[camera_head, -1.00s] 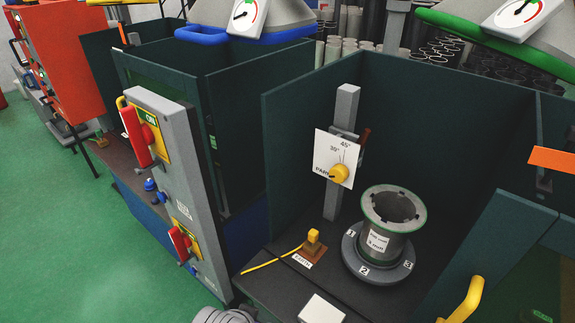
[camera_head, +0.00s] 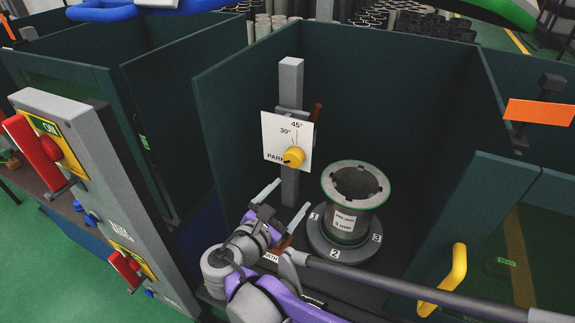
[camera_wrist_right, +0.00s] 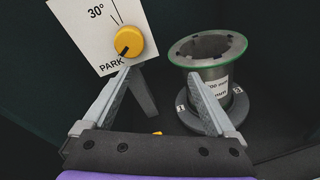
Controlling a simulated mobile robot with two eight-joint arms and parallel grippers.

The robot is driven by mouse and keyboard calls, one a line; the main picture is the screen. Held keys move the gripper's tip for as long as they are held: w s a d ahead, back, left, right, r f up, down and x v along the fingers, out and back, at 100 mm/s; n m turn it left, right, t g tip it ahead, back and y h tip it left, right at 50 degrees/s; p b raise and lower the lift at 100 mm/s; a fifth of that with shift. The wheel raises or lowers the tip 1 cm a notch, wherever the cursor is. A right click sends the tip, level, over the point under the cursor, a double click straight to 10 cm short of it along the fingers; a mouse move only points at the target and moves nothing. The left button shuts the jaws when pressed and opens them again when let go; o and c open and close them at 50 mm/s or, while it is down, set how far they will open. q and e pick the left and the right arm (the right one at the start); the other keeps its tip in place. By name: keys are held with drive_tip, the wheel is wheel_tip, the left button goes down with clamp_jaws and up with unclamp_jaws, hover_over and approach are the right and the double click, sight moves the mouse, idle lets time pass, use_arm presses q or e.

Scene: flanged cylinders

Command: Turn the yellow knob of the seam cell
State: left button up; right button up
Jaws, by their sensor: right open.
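The yellow knob (camera_head: 294,156) sits on a white dial plate (camera_head: 273,136) marked PARK, 30° and 45°, fixed to a grey post (camera_head: 291,85) in the booth. In the right wrist view the knob (camera_wrist_right: 129,41) shows a dark pointer mark aimed at PARK. My right gripper (camera_head: 292,194) is open and empty, in front of and below the dial in the head view. In the right wrist view the knob is just beyond the left fingertip, left of the middle of the jaws (camera_wrist_right: 160,73); I see no contact. My left gripper is not in view.
A grey flanged cylinder (camera_head: 345,220) with a green rim stands on a dark numbered base (camera_head: 354,252) right of the post. Dark green panels (camera_head: 430,90) enclose the booth. A grey cabinet with red switches (camera_head: 38,150) stands left. A yellow handle (camera_head: 457,268) is at front right.

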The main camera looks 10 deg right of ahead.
sight(291, 161)
drive_tip(key=w+a+r+n+t, duration=0.1)
drive_tip(key=a+r+n+t, duration=0.1)
drive_tip(key=a, duration=0.2)
drive_tip(key=shift+h, duration=0.3)
drive_tip(key=x, duration=1)
drive_tip(key=shift+w+d+p, duration=0.25)
drive_tip(key=shift+p, duration=0.05)
clamp_jaws()
